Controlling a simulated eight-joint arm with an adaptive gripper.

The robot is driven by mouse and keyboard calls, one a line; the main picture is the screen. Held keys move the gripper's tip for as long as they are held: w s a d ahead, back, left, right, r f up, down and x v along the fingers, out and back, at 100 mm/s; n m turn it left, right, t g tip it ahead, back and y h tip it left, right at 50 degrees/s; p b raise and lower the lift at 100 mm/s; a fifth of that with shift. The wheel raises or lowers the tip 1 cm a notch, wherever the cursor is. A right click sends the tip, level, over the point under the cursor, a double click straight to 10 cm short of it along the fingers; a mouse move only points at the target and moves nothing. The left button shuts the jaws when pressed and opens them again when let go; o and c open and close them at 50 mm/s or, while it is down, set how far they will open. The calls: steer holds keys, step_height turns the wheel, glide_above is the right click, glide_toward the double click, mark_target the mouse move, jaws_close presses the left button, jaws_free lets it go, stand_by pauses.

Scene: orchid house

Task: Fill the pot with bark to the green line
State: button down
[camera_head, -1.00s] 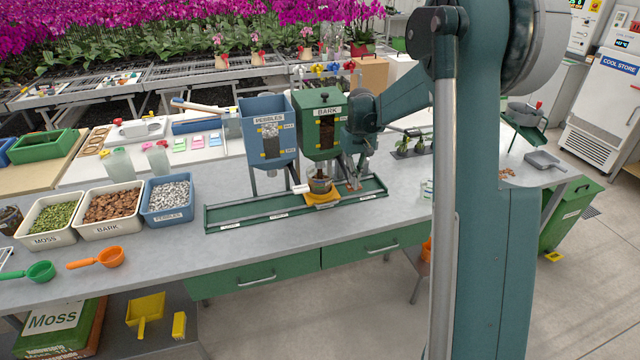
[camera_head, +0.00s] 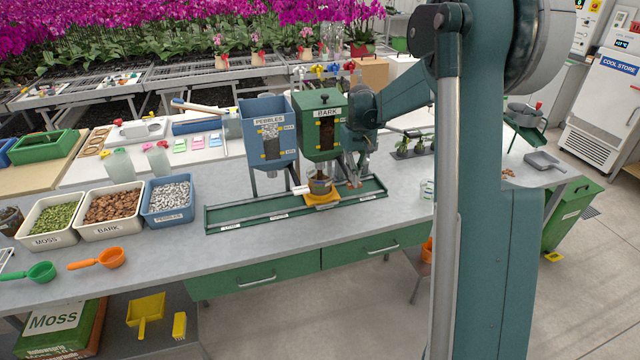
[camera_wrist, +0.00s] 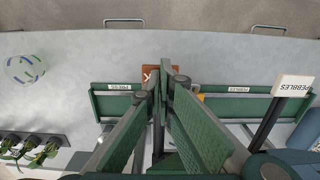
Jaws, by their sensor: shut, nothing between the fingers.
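The pot (camera_head: 320,186) stands on a yellow carrier (camera_head: 322,201) under the green BARK hopper (camera_head: 318,112). Brown bark shows inside it, with a greenish band on its wall; the exact level against the line is too small to tell. My gripper (camera_head: 355,183) is just right of the pot and hopper, low over the green rail (camera_head: 225,222). In the wrist view my gripper (camera_wrist: 165,75) has its green fingers together at the tips, with nothing held. A small orange-brown piece (camera_wrist: 150,72) shows just beyond the tips. The pot is not clearly visible there.
The blue PEBBLES hopper (camera_head: 268,115) stands left of the bark hopper. Trays of moss (camera_head: 48,215), bark (camera_head: 108,208) and pebbles (camera_head: 168,198) stand farther left, with an orange scoop (camera_head: 97,259) in front. A striped clear cup (camera_wrist: 25,68) stands apart from my gripper.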

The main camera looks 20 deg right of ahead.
step_height(320, 180, up, 6)
steer(key=shift+r+p, duration=0.25)
steer(key=shift+p, duration=0.85)
steer(key=s+a+r+t+b, duration=0.1)
steer(key=s+a+r+b, duration=0.2)
steer(key=s, duration=0.4)
steer(key=s+a+r+t, duration=0.2)
steer(key=s+a, duration=0.3)
steer(key=s, duration=0.3)
steer(key=s+a+r+t+b, duration=0.1)
steer(key=s+a+r+b, duration=0.2)
steer(key=s, duration=0.4)
steer(key=s+a+f+t+b, duration=0.1)
steer(key=s+a+f, duration=0.3)
steer(key=s, duration=0.6)
steer(key=s+a+f+t+b, duration=0.1)
steer(key=s+a+f, duration=0.3)
steer(key=s, duration=0.5)
steer(key=shift+s+f+t, duration=0.15)
steer(key=shift+s+t, duration=0.2)
steer(key=shift+t, duration=0.25)
